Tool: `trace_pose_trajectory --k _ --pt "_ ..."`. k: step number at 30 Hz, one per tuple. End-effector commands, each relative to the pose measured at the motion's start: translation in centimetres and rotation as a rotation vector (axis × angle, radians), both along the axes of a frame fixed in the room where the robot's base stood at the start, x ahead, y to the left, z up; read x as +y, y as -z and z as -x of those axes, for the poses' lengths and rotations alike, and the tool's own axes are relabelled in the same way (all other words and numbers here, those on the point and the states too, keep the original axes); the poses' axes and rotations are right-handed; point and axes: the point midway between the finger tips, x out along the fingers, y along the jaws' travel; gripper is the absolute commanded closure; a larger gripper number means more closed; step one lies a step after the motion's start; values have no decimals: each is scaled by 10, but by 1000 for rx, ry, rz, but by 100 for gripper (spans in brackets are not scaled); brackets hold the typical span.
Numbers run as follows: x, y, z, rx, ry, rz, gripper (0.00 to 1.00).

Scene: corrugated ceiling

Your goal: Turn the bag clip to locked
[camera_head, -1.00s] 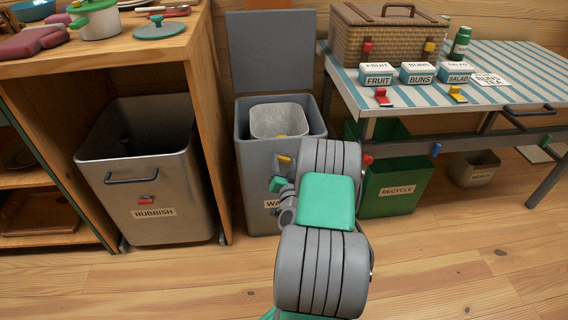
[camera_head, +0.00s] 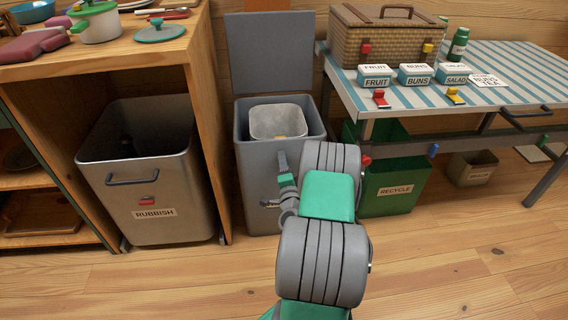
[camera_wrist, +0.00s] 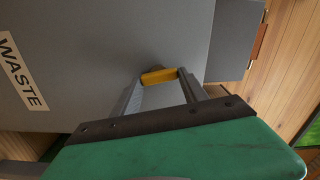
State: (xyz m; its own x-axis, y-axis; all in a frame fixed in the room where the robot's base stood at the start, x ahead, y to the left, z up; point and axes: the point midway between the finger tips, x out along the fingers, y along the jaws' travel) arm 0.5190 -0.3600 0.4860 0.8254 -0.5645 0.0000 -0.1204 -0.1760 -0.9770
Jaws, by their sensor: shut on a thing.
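A yellow clip (camera_wrist: 160,76) shows in the wrist view on the grey front of the waste bin, apart from the WASTE label (camera_wrist: 22,72). My gripper (camera_wrist: 162,78) has its two fingertips at the clip's two ends and is shut on it. The clip's bar lies nearly level in the wrist view, slightly tilted. In the head view my gripper (camera_head: 284,160) is at the upper front of the waste bin (camera_head: 255,165), and the clip is hidden behind it and my arm. Whether the clip is locked cannot be told.
A metal rubbish bin (camera_head: 150,180) with a red clip (camera_head: 147,201) stands at left under the wooden counter (camera_head: 130,50). The green recycle bin (camera_head: 396,190) is close on the right. A striped table (camera_head: 470,90) carries a basket and labelled tubs. The front floor is clear.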

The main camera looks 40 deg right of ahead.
Motion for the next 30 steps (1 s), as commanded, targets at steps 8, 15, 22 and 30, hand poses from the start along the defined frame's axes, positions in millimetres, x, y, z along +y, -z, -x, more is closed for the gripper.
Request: trace_pose_trajectory --k 8,15,22,30 --pt "0 0 0 -90 0 -131 90" --pt "0 1 0 -125 0 -183 90" --pt "0 1 0 -132 0 -192 90" --pt "0 1 0 -131 0 -192 46"
